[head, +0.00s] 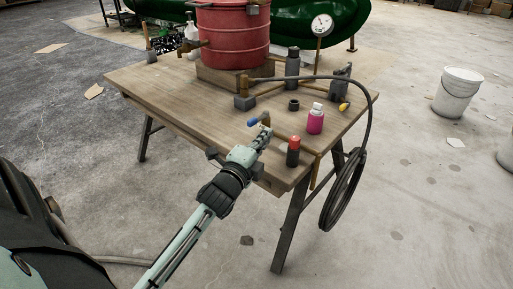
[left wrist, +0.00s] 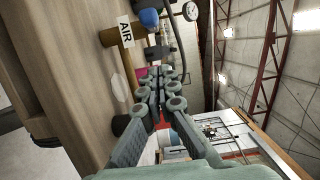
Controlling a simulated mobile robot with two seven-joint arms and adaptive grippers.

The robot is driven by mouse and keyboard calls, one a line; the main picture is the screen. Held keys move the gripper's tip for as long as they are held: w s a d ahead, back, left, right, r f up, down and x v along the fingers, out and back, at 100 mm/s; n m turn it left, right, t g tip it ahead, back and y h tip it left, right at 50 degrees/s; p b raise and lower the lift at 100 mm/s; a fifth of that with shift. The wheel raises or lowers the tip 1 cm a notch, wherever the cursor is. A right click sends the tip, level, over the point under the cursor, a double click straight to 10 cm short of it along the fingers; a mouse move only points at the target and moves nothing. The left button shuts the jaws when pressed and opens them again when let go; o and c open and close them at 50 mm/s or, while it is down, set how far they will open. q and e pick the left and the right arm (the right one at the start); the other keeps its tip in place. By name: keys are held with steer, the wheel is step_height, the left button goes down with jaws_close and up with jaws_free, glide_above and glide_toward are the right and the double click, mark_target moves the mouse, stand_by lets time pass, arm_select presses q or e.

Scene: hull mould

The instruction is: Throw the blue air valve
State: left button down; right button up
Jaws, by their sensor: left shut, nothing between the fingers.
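The blue air valve handle (head: 254,121) sits on a brass fitting near the front edge of the wooden table. In the left wrist view the blue handle (left wrist: 149,18) is at the top, beside a white tag (left wrist: 125,32) reading AIR on a brass pipe (left wrist: 127,58). My left gripper (head: 265,136) is shut and empty, just in front of the valve at the table's front edge. Its closed fingers (left wrist: 160,74) fill the middle of the left wrist view, with the valve a little beyond and to one side. I cannot tell whether they touch. My right gripper is not in view.
On the wooden table (head: 165,90) stand a red pot (head: 233,35), a pink bottle (head: 315,120), a red-capped dark bottle (head: 293,152) and a gauge (head: 321,26). A black hose (head: 345,185) hangs off the right side.

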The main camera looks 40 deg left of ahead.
arm_select(q)
steer(key=shift+w+a, duration=0.2)
steer(key=shift+a, duration=0.8)
steer(key=shift+w+a, duration=0.2)
steer(key=shift+a, duration=0.8)
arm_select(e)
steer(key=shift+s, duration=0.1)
arm_select(q)
steer(key=shift+h, duration=0.3)
steer(key=shift+s+a+m+h+p, duration=0.1)
steer(key=shift+a+m+h+p, duration=0.2)
steer(key=shift+m+h+p, duration=0.15)
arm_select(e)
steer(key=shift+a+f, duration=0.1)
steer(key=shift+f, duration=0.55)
